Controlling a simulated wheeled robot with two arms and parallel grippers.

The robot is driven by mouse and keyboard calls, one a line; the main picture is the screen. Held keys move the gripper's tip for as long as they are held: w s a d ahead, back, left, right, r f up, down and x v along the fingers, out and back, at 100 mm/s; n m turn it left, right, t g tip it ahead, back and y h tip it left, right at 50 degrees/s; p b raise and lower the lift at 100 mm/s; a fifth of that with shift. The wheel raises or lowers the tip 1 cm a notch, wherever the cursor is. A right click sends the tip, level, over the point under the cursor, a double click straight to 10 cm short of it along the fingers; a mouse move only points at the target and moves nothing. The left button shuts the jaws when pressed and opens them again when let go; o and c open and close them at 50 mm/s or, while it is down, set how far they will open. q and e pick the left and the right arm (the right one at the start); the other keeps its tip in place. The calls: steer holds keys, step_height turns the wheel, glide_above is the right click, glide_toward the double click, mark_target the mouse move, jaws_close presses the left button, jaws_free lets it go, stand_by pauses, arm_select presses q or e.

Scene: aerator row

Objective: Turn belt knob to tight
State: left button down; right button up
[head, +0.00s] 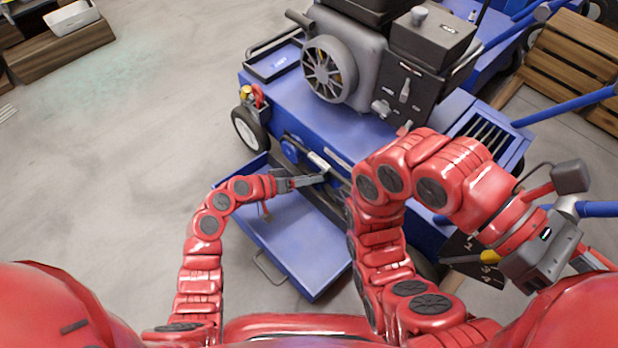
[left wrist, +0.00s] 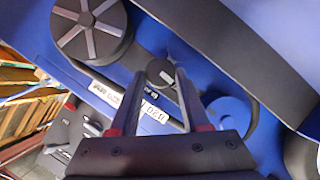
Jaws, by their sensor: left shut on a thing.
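In the left wrist view a small dark round knob (left wrist: 160,72) with a pale pointer mark sits low on the blue machine (left wrist: 200,50). The two dark fingers of my left gripper (left wrist: 159,70) are closed on its sides. In the head view my left gripper (head: 318,180) reaches the machine's (head: 345,132) lower side above an open blue drawer, and the fingers hide the knob there. My right gripper (head: 520,262) is at the right, away from the knob, and its jaws do not show clearly.
A large spoked dark wheel (left wrist: 92,28) and a dark belt lie beside the knob. A white labelled strip (left wrist: 125,97) is close to my left fingers. The open blue drawer (head: 300,250) sticks out below my left arm. Clear floor (head: 130,150) lies at the left.

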arm_select(q)
steer(key=shift+n+g+h, duration=0.3)
steer(key=shift+h, duration=0.1)
stand_by(0.3)
steer(key=shift+c, duration=2)
jaws_free()
